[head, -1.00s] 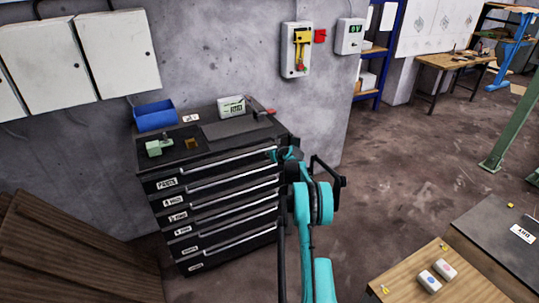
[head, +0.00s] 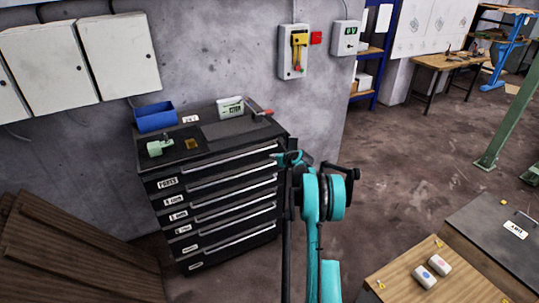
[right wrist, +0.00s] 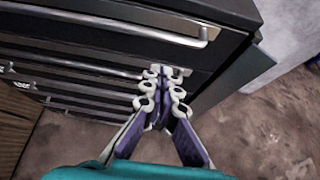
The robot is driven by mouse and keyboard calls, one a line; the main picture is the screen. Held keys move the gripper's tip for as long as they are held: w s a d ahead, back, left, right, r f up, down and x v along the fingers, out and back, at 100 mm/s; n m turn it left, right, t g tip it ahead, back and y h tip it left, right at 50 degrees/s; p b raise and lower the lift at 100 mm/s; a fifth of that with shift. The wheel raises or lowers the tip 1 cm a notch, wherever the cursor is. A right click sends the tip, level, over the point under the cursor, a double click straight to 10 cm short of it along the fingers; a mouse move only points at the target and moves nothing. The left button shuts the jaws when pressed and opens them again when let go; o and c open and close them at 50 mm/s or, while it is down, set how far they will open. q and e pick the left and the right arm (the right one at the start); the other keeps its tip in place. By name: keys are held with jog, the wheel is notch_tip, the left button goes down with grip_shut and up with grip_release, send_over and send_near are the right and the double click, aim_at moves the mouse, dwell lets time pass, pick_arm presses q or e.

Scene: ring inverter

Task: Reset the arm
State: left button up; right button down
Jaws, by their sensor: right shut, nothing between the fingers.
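My right arm (head: 312,235) is teal and black and rises in front of the right side of a dark drawer cabinet (head: 215,205). In the right wrist view, my right gripper (right wrist: 165,72) is shut and empty, with its fingertips close together. It points toward the drawer fronts of the cabinet, which also shows in that view (right wrist: 90,45). I cannot tell the exact gap between the fingertips and the cabinet. In the head view the fingers are not clearly visible behind the arm. My left gripper is in no view.
A blue bin (head: 156,116), a green part (head: 159,147) and a pale box (head: 230,107) stand on the cabinet. A yellow-handled switch (head: 299,45) is on the wall. A wooden-topped surface (head: 400,285) with two pale blocks is at lower right. Floor between is clear.

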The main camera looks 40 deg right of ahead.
jog(key=p+v, duration=0.1)
jog(key=v, duration=0.4)
jog(key=shift+s+f, duration=0.15)
jog(key=s+a+r+n+g+y, duration=0.1)
jog(key=s+a+r+n, duration=0.1)
jog(key=a+r+n, duration=0.6)
jog(key=s+a+r+n+y, duration=0.1)
jog(key=s+a+n, duration=0.15)
jog(key=a, duration=0.95)
jog(key=s+a+r+n+g, duration=0.1)
jog(key=s+a+r+n, duration=0.1)
jog(key=a+r+n, duration=0.6)
jog(key=s+a+f+n+g, duration=0.2)
jog(key=s+a+n, duration=0.8)
jog(key=s+a, duration=0.45)
jog(key=s+a+f+n, duration=0.2)
jog(key=s+a+n, duration=0.1)
jog(key=s+n, duration=0.2)
jog(key=s+a+f+n, duration=0.3)
jog(key=s+n, duration=0.2)
jog(key=s, duration=0.1)
jog(key=shift+s+f+g+y, duration=0.15)
jog(key=shift+s+g+y, duration=0.15)
jog(key=shift+s, duration=0.1)
